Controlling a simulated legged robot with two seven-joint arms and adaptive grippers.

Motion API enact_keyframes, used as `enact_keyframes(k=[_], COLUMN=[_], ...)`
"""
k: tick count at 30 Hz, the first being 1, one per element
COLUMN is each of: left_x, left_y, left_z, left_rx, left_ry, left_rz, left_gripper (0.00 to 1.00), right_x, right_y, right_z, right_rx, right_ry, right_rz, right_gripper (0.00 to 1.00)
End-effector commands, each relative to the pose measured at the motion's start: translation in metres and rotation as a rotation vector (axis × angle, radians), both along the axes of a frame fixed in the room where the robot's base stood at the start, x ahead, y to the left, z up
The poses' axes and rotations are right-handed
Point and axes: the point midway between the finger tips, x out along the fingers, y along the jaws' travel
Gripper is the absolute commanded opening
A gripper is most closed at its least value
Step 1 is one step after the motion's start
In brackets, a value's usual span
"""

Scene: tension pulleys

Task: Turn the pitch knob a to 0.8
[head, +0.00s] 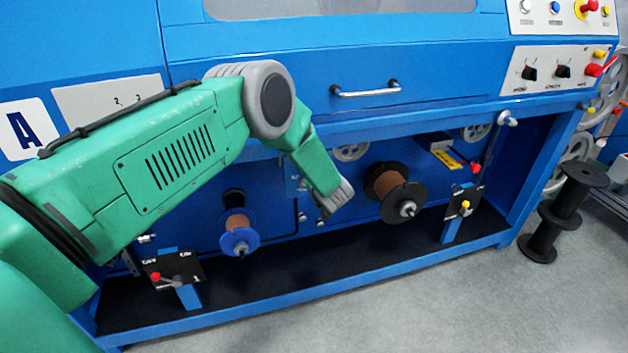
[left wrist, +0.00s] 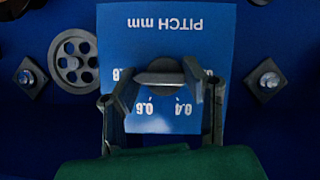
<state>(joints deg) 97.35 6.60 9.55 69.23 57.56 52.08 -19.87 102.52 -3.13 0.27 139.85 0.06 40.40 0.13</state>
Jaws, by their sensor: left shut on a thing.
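The pitch knob (left wrist: 165,88) is dark and sits on a blue plate (left wrist: 165,40) marked "PITCH mm", upside down in the left wrist view. The marks 0.6 and 0.4 show below the knob; marks at its sides are partly covered. My left gripper (left wrist: 160,97) is shut on the knob, with a finger on each side. The fingers hide part of the knob, and I cannot tell which mark it points to. In the head view my left gripper (head: 336,205) reaches under the machine's front edge and its forearm hides the knob. My right gripper is not in view.
A spool with brown winding (head: 393,190) stands right of my left gripper, and a blue-flanged spool (head: 238,235) to its left. A drawer handle (head: 366,90) is above. In the left wrist view a grey pulley (left wrist: 75,57) and a bolt (left wrist: 270,79) flank the plate.

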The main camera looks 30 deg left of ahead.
Motion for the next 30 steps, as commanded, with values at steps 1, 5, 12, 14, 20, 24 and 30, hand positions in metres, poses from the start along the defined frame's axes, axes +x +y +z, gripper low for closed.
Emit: enact_keyframes(k=[1,5,12,14,20,24,30], left_x=[-0.0058,-0.006,-0.0064,-0.0064,-0.0054,-0.0035,-0.0019], left_y=[0.0042,0.0047,0.0053,0.0054,0.0048,0.0033,0.0021], left_z=[-0.0059,-0.006,-0.0063,-0.0064,-0.0057,-0.0038,-0.0019], left_rx=[0.009,0.016,0.019,0.019,0.018,0.017,0.017], left_ry=[0.019,0.029,0.032,0.032,0.029,0.026,0.021], left_rz=[0.009,0.011,0.011,0.012,0.011,0.009,0.006], left_gripper=[0.1,0.09,0.09,0.09,0.53,0.53,0.53], right_x=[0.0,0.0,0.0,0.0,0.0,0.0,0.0], right_y=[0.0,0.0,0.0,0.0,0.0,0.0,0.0], right_z=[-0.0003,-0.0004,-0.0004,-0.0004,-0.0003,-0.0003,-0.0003], right_rx=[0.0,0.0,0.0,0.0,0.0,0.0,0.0], right_ry=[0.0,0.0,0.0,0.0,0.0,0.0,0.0], right_rz=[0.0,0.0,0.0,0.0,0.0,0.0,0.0], right_gripper=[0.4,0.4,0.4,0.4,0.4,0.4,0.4])
